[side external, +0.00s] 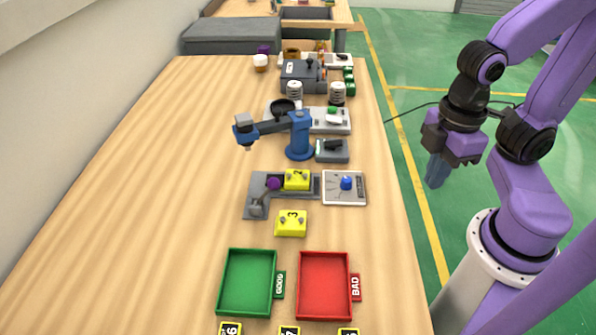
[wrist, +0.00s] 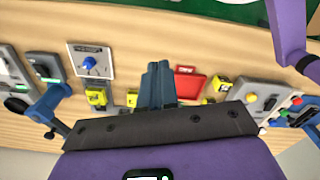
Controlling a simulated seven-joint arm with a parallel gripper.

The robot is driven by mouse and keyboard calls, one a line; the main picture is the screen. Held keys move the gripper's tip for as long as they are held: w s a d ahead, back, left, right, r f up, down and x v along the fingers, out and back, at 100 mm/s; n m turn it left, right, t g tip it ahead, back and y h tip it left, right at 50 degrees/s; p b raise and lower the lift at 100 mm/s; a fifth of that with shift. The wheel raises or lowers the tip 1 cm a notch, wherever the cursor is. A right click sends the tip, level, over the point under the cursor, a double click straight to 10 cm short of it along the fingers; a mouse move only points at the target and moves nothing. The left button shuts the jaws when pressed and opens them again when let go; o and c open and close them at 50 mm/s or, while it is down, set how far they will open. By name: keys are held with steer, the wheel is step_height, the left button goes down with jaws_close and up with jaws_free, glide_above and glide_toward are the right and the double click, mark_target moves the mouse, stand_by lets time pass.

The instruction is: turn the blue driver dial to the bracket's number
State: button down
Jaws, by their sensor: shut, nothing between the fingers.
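The blue driver dial (side external: 346,183) sits on a white square panel (side external: 333,198) near the right edge of the table. In the wrist view the dial (wrist: 89,63) is left of my fingers, on its panel; its setting is too small to read. A yellow bracket (side external: 291,223) marked 3 lies on the table in front of the grey fixture. Another yellow bracket (side external: 297,180) sits on that fixture beside the panel; its number is hard to read. My gripper (side external: 436,172) is shut and empty, past the table's right edge, well away from the dial. My closed fingers (wrist: 158,68) also show in the wrist view.
A grey fixture (side external: 258,185) with a purple knob stands left of the panel. Behind it is a small blue arm (side external: 299,135). A green GOOD tray (side external: 222,285) and a red BAD tray (side external: 324,312) lie in front. The table's left side is clear.

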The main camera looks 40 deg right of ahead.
steer(key=c, duration=1.2)
jaws_free()
steer(key=shift+w, duration=0.1)
steer(key=o, duration=0.4)
steer(key=shift+w+a+m, duration=0.2)
steer(key=shift+w+m, duration=0.1)
steer(key=shift+w, duration=0.05)
steer(key=shift+c, duration=0.2)
steer(key=m+g+h, duration=0.1)
steer(key=m+g, duration=0.1)
steer(key=m, duration=0.5)
glide_above(347, 179)
steer(key=s+a, duration=0.5)
steer(key=a, duration=0.1)
steer(key=w+d+f+m+g+y, duration=0.1)
steer(key=w+d+m, duration=0.2)
steer(key=w, duration=0.3)
steer(key=w+d+f+m+g, duration=0.2)
steer(key=w+d+m, duration=0.15)
steer(key=w, duration=0.25)
steer(key=x, duration=1.7)
steer(key=shift+w+f, duration=0.1)
steer(key=shift+w, duration=0.15)
steer(key=c, duration=1)
